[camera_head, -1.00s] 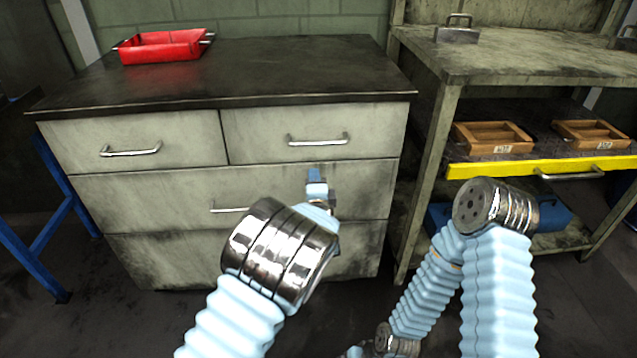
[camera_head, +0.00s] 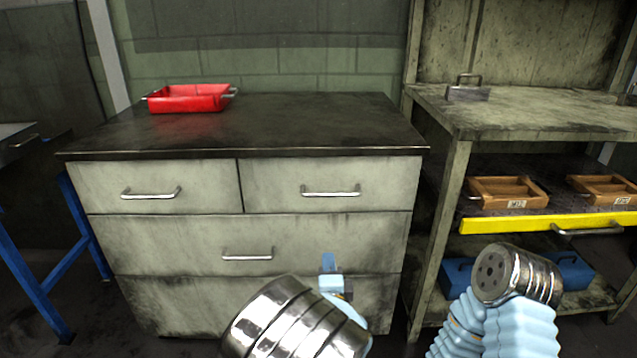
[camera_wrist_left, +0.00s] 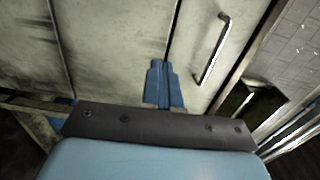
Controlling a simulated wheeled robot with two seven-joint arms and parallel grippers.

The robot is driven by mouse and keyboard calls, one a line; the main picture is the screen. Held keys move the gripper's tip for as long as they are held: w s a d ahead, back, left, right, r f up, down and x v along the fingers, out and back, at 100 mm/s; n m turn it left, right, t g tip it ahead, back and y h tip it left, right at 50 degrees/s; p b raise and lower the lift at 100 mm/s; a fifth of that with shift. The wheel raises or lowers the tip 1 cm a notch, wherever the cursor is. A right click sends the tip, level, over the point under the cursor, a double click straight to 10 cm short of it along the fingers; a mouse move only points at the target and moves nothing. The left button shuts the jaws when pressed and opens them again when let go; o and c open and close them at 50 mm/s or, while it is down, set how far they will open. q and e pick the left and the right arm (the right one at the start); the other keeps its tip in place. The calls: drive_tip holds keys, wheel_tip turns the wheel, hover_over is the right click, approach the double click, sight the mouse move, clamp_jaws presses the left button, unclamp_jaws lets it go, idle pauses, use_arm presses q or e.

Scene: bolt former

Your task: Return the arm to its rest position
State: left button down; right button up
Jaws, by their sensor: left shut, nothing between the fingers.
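My left gripper (camera_head: 329,263) is in front of the lower part of the drawer cabinet (camera_head: 160,240). Its blue fingers are together and empty; they also show in the left wrist view (camera_wrist_left: 163,84), pointing at the pale drawer fronts. A chrome joint of my left arm (camera_head: 295,325) fills the bottom middle of the head view. My right arm (camera_head: 517,277) is folded at the lower right, and its gripper is out of view. The cabinet's drawers look closed.
A red tray (camera_head: 190,104) sits on the cabinet top. A workbench with a yellow-fronted drawer (camera_head: 520,225) holding wooden boxes (camera_head: 508,192) stands at the right. A blue case (camera_head: 572,268) is on its lower shelf. A blue-legged table (camera_head: 62,267) stands at the left.

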use_arm(q)
drive_tip(key=s+a+f+n+g, duration=0.3)
drive_tip(key=a+f, duration=0.1)
drive_tip(key=f, duration=0.4)
drive_tip(key=s+a+f+n+g, duration=0.25)
drive_tip(key=a+f, duration=0.25)
drive_tip(key=f, duration=0.3)
drive_tip(key=s+a+f+n+g, duration=0.3)
drive_tip(key=a+f+n+g, duration=0.1)
drive_tip(key=f, duration=0.5)
drive_tip(key=s+a+f+n+g+h, duration=0.1)
drive_tip(key=s+f+n+g+h, duration=0.1)
drive_tip(key=s, duration=0.7)
drive_tip(key=s+f+n+g+h, duration=0.2)
drive_tip(key=s+f+n+g, duration=0.2)
drive_tip(key=s+n, duration=0.4)
drive_tip(key=shift+s+a+g, duration=0.4)
drive_tip(key=shift+s+g, duration=0.2)
drive_tip(key=shift+g, duration=0.25)
drive_tip(key=shift+f, duration=0.1)
